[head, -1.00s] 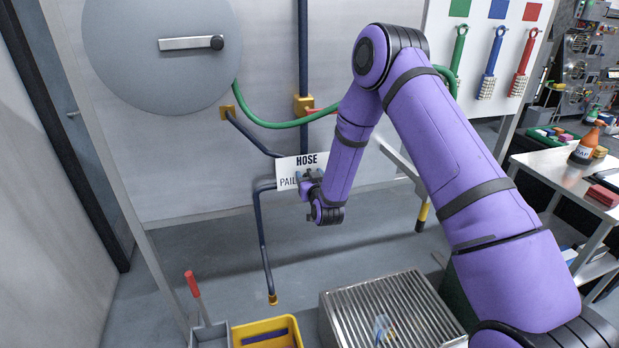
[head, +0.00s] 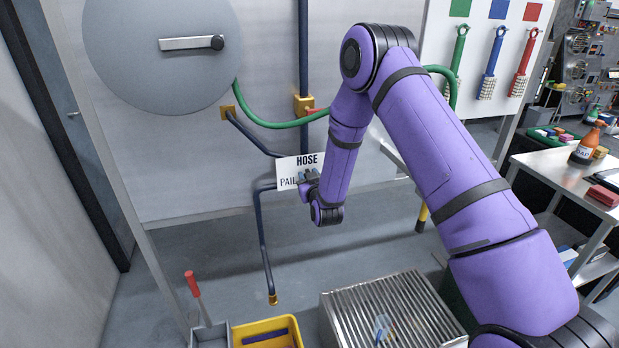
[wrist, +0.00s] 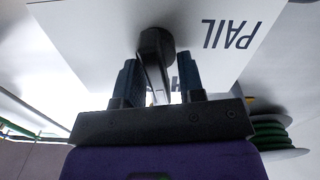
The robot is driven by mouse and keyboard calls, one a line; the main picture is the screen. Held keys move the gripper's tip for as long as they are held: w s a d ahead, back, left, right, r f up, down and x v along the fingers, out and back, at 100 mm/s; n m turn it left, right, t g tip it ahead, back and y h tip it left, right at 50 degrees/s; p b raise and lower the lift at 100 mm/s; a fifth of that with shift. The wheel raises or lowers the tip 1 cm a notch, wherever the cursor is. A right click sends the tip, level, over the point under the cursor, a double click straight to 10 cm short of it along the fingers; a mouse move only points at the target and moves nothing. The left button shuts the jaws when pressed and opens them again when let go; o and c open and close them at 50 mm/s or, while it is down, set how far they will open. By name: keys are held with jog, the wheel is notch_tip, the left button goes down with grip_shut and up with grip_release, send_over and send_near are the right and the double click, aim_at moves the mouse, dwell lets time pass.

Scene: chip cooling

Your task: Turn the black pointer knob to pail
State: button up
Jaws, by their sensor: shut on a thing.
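The black pointer knob (wrist: 153,45) is on a white label plate (wrist: 85,30) in the wrist view. Its bar runs from the round hub down between the fingers of my gripper (wrist: 160,85), which is shut on it. In the head view the plate (head: 287,165) has HOSE at the top and PAIL at the left. My gripper (head: 308,178) is at its lower right, and the knob is mostly hidden behind it.
A dark blue pipe (head: 262,240) runs down from near the plate, above a yellow pail (head: 245,328). A green hose (head: 275,124) crosses the wall above. A ribbed metal box (head: 385,310) stands on the floor at the right.

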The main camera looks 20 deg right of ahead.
jog(key=n, duration=0.4)
jog(key=shift+a+f+n, duration=0.2)
jog(key=shift+a+n, duration=0.1)
jog(key=shift+a, duration=0.1)
jog(key=shift+a+f+n, duration=0.1)
jog(key=shift+f+n, duration=0.15)
jog(key=shift+n, duration=1.6)
jog(key=shift+a+f+n, duration=0.15)
jog(key=shift+f+n, duration=0.1)
jog(key=shift+n, duration=1.65)
jog(key=shift+a+f+n, duration=0.1)
jog(key=shift+f+n, duration=0.15)
jog(key=shift+n, duration=1.6)
jog(key=o, duration=0.9)
jog(key=s, duration=1.1)
